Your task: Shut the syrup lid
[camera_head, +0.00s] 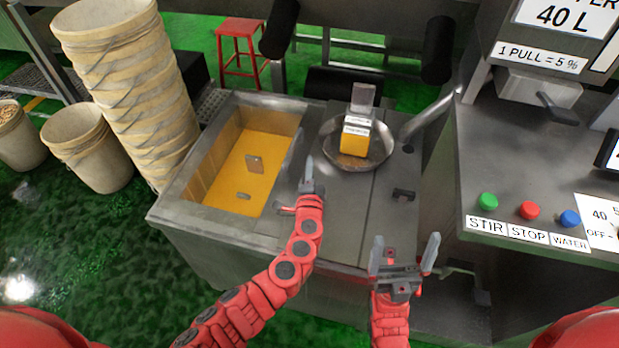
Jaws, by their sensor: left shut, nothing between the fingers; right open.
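The grey metal syrup tank (195,215) has an open rectangular well on its left side, with orange-yellow syrup (225,175) showing inside. A flat grey panel (345,215) covers the top to the right of the opening; I cannot tell whether it is the lid. A narrow light strip (290,155) runs along the opening's right edge. My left gripper (310,168) is shut and empty, above the panel just right of the opening. I cannot tell whether it touches anything. My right gripper (405,252) is open and empty, in front of the tank's right part.
A round metal pan (378,158) holding a yellow container (355,140) sits on the tank's back right. Stacked buckets (135,85) stand left. A control console (500,185) with coloured buttons is at right.

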